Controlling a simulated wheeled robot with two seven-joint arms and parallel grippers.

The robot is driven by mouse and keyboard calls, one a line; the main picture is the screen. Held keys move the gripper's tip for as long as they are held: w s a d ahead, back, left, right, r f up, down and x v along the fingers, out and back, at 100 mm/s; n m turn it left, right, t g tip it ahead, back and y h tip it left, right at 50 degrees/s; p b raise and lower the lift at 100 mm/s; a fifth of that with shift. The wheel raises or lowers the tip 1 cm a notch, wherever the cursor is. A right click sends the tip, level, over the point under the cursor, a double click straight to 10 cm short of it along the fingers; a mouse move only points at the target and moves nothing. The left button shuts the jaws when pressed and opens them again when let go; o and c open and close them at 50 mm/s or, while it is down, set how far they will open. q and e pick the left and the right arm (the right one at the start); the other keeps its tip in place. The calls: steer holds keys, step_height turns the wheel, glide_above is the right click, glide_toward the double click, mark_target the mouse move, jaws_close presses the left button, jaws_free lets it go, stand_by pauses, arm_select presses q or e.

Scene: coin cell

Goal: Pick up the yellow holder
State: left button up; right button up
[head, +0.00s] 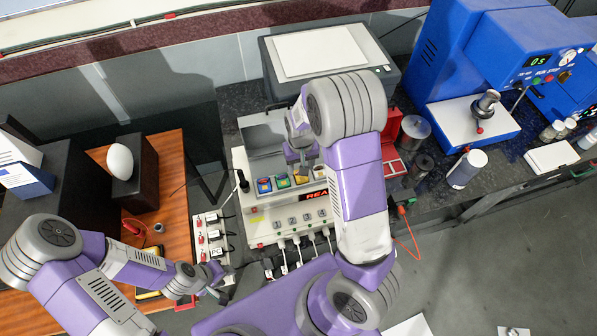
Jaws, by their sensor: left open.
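A row of small coloured pieces sits in the open grey and white tester, and a yellow one (301,179) is at its right end, left of the red display. It is small and partly close under my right gripper, so I cannot tell its exact shape. My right gripper (301,158) hangs above and near this row, and its jaws are too small to read. My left gripper (222,287) is open and empty, low beside the white power strip, well to the left of and below the tester. A yellow-edged device (148,295) lies partly behind my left arm.
The tester (262,228) has cables along its front. A power strip (203,240) stands left of it. A printer-like grey box (385,75) is behind, a blue press (455,70) at right. A white egg-shaped thing (120,162) is at left. The floor at lower right is mostly clear.

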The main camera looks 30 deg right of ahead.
steer(key=f, duration=0.5)
steer(key=shift+w+d+f, duration=0.1)
steer(key=shift+d+f, duration=0.05)
steer(key=shift+d, duration=0.05)
steer(key=shift+c, duration=0.3)
steer(key=c, duration=0.8)
